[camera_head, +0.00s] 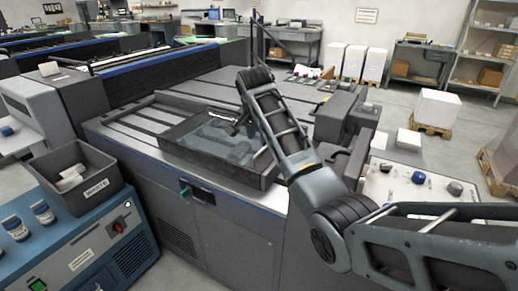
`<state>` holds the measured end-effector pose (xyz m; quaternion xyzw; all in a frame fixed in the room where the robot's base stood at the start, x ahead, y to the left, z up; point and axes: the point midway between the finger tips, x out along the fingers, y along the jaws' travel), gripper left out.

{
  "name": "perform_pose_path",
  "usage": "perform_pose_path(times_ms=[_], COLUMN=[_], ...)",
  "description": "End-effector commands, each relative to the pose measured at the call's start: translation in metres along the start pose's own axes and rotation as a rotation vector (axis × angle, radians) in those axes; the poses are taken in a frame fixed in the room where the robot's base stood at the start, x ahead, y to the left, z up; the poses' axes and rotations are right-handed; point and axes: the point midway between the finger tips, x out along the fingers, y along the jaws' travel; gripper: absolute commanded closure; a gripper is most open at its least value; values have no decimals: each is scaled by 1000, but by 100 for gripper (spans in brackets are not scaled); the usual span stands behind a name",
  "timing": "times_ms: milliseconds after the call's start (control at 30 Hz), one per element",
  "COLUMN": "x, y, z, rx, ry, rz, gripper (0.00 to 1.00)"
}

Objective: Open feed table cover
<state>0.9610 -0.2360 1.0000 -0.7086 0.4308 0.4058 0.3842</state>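The feed table cover seems to be the dark-framed clear panel (174,141) on top of the grey machine. It lies flat, with its glassy middle showing. My arm reaches in from the lower right and crosses over the cover's right side. What looks like my gripper (237,121) is small and dark, over the cover's far right part. I cannot tell whether it touches the cover or whether its fingers are open. My arm hides part of the frame's right side. A dark latch or handle with a green mark (186,189) is on the machine's front face below the cover.
A dark waste bin (112,197) stands on a blue cabinet (75,238) with jars at the left. A control panel with knobs (418,178) is at the right. White paper stacks (437,107) stand on pallets behind. The grey machine top left of the cover is clear.

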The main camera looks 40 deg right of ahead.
Motion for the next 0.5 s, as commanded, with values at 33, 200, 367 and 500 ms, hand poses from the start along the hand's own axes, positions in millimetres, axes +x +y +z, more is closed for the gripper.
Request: perform_pose_path(times_ms=[33,200,367,500], x=[3,27,52,66], y=[0,1,1,0], z=[-1,-1,0,0], rx=[2,3,1,1], ry=[-1,-2,-2,-1], rz=[3,5,5,2], gripper=[62,62,62,62])
